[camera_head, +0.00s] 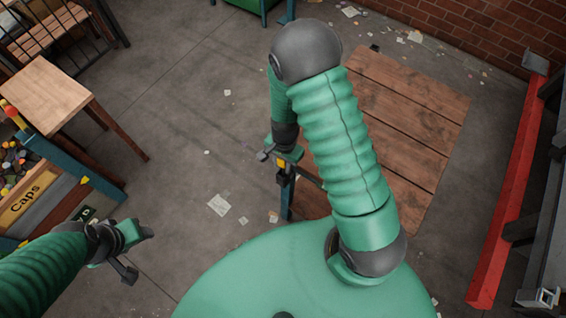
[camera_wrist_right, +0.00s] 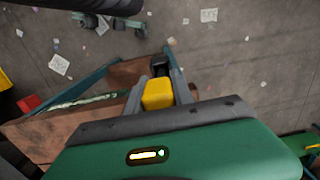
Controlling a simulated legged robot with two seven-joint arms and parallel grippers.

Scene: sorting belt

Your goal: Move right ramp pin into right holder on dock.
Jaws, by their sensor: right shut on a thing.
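My right gripper (camera_head: 281,170) is beyond my bent right arm, above a blue post at the left edge of the wooden boards. In the right wrist view it is shut on a yellow pin (camera_wrist_right: 158,94), with a grey finger on each side. A yellow bit of the pin (camera_head: 281,178) also shows in the head view. A dark part lies just past the pin; I cannot tell whether it belongs to it. My left gripper (camera_head: 136,256) is at the lower left, with its fingers apart and nothing seen between them. I cannot make out the right holder.
A wooden deck (camera_head: 405,130) lies beside my right arm. A red beam (camera_head: 510,190) runs along the right. A bin marked Caps (camera_head: 28,203) and a wooden table (camera_head: 45,95) stand at left. Paper litters the open grey floor between.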

